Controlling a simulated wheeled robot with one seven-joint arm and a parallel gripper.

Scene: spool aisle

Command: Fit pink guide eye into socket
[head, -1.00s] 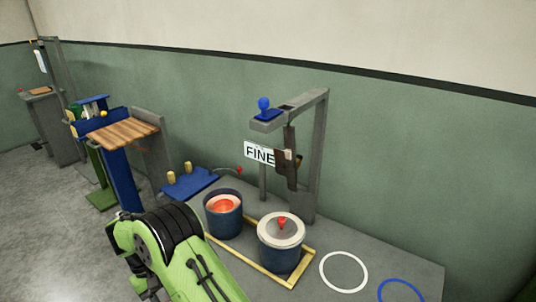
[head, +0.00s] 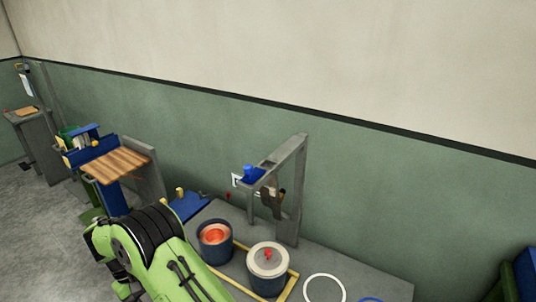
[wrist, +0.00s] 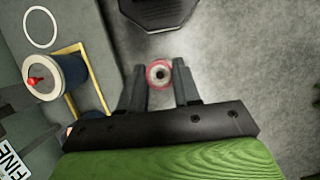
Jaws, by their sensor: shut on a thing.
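The pink guide eye (wrist: 158,72), a small ring with a dark centre, sits between the fingertips of my gripper (wrist: 160,88) in the wrist view. My gripper is shut on it, above the grey floor. In the head view my gripper and the guide eye are out of sight; only my green arm shows. I cannot make out the socket for certain. A grey post with an overhanging arm (head: 290,165) stands on the bench, with a blue block (head: 252,174) at the end of that arm.
The grey bench (head: 375,285) carries an open blue pot with a glowing inside (head: 216,240), a lidded pot with a red knob (head: 268,262), a yellow frame (head: 291,284) and a white ring (head: 324,289). A wooden-topped stand (head: 112,163) is at left. A blue object (head: 525,272) is at lower right.

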